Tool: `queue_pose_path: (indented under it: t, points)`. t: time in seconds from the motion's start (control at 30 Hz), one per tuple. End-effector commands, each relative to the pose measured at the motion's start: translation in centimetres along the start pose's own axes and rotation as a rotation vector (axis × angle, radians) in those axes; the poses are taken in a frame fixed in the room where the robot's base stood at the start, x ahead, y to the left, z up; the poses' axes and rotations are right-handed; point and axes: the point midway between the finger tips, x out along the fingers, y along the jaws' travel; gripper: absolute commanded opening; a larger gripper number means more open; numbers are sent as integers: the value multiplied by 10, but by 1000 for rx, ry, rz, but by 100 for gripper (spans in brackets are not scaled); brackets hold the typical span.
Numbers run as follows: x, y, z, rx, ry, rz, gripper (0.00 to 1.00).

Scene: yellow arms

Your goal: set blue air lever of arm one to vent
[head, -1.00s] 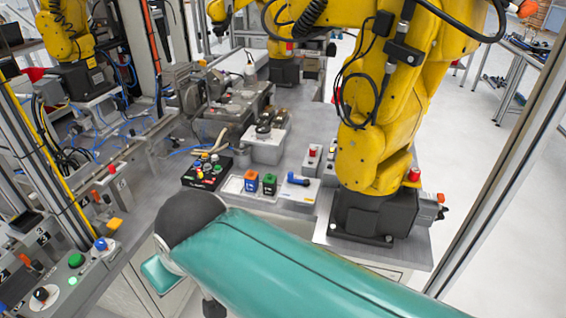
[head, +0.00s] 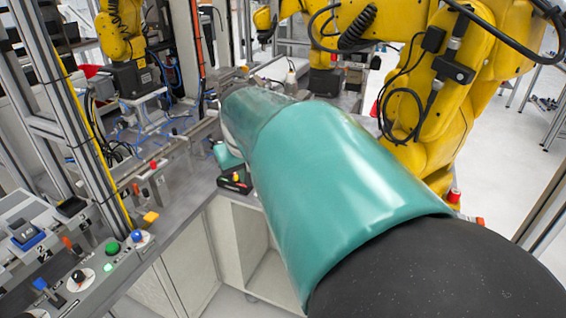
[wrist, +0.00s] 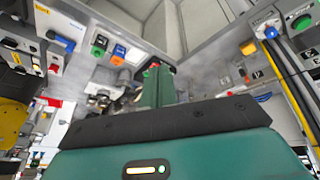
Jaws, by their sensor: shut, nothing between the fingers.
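A blue knob (head: 137,236) stands at the right end of the grey control panel at the lower left of the head view, next to a green button. It shows at the upper right of the wrist view (wrist: 270,32). A second blue handle (head: 40,284) sits at the panel's lower left. I cannot read which belongs to arm one, nor the vent marking. My gripper (wrist: 157,74) is shut and empty, apart from both, over the grey bench. In the head view it is largely hidden behind my teal arm.
An orange lever (head: 151,216) and a red lever (head: 135,188) sit beyond the panel. A black button box (head: 235,181) stands near my gripper. A yellow arm (head: 440,100) rises at right. A metal frame post (head: 85,130) stands at left. Open floor shows below the bench.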

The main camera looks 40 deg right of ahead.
Motion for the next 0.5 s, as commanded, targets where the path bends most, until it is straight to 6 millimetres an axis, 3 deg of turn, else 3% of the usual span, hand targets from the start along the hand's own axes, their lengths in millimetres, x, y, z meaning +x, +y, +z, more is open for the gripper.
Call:
queue_pose_path:
  t: [0.03, 0.2, 0.4, 0.5]
  points:
    - [14, 27, -14, 35, -18, 9, 0]
    - [55, 118, -44, 126, -51, 20, 0]
    - [99, 225, -48, 233, -65, 16, 0]
    - [111, 258, -43, 266, -64, 13, 0]
